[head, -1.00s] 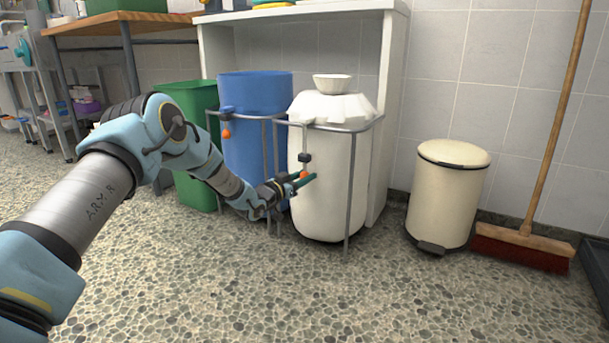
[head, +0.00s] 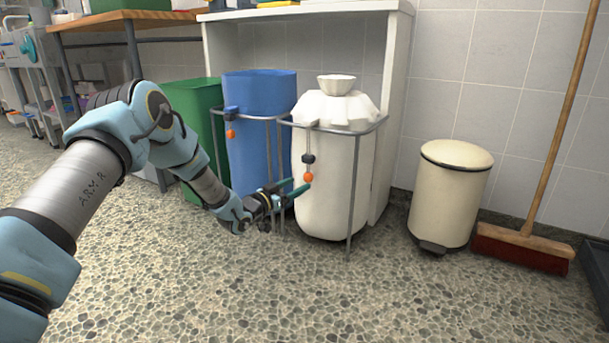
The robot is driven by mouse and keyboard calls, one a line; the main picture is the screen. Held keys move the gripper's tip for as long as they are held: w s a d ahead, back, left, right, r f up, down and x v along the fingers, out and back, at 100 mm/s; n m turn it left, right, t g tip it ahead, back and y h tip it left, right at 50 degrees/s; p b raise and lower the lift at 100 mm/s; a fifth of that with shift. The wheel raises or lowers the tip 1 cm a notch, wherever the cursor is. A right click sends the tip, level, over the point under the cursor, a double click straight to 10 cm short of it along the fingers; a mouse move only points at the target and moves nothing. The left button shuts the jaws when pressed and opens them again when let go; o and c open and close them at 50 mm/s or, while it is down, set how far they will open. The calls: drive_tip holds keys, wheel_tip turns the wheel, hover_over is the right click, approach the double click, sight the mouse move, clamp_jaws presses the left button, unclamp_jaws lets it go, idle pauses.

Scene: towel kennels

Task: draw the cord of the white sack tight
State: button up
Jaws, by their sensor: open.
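The white sack (head: 325,190) hangs in a grey wire stand, its neck gathered and its top bunched into a small ruffled mouth (head: 336,85). On its front left side a short cord hangs from the rim, with a dark toggle (head: 308,159) and an orange bead (head: 308,177) at its lower end. My gripper (head: 298,188) is open, with green fingers, just left of and slightly below the bead. It appears apart from the bead, with nothing between the fingers. The back of the sack is hidden.
A blue sack (head: 256,140) with its own orange bead (head: 230,134) stands to the left, beside a green bin (head: 195,100). A cream pedal bin (head: 448,200) and a broom (head: 525,245) stand to the right. The speckled floor in front is clear.

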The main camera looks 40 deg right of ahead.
drive_tip(key=shift+s+a+p, duration=0.15)
drive_tip(key=shift+a+p, duration=0.2)
drive_tip(key=shift+a, duration=0.75)
drive_tip(key=shift+s+a+p, duration=0.1)
drive_tip(key=shift+a+p, duration=0.2)
drive_tip(key=shift+a, duration=0.8)
